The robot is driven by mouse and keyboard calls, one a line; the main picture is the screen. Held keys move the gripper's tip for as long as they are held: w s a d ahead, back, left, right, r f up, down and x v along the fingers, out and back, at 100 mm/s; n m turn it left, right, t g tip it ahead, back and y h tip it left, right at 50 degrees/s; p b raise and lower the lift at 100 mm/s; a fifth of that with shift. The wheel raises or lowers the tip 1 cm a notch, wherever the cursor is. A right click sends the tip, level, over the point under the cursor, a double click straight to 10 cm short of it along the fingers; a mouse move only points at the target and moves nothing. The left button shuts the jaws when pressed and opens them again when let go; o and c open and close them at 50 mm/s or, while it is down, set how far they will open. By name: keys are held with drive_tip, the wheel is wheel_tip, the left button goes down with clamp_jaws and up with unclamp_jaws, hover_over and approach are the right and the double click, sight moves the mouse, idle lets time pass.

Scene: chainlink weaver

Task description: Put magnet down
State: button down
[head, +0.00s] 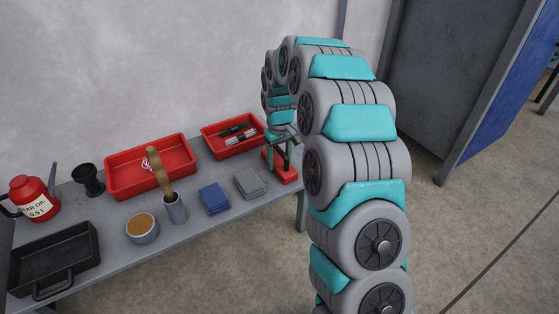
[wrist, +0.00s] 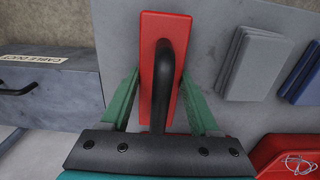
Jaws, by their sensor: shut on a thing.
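The magnet is a red rectangular block with a black curved handle. It is at the right end of the grey table in the head view (head: 288,175), and it fills the middle of the wrist view (wrist: 178,30). My gripper (head: 281,142) is above the block, pointing down, and is shut on the magnet. In the wrist view, my gripper (wrist: 162,88) has its green fingers on either side of the magnet, with the handle between them. I cannot tell whether the underside of the block touches the table.
Grey cloths (head: 249,183) and blue cloths (head: 214,199) lie left of the magnet. A red tray (head: 205,134) with tools is behind, and another red tray (head: 118,191) is farther left. A cup (head: 175,210) holds a wooden-handled tool. The table's right edge is close to the magnet.

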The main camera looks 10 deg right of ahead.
sight(279, 149)
drive_tip(key=shift+c, duration=0.6)
unclamp_jaws()
drive_tip(key=shift+r, duration=0.1)
wheel_tip(279, 149, up, 12)
drive_tip(key=shift+p, duration=0.85)
drive_tip(key=s+r+m+g, duration=0.1)
drive_tip(key=s+r+m, duration=0.1)
drive_tip(key=s, duration=4.1)
drive_tip(key=shift+s+m+g, duration=0.2)
drive_tip(key=shift+m+g, duration=0.2)
drive_tip(key=shift+m, duration=0.4)
drive_tip(key=shift+r, duration=0.15)
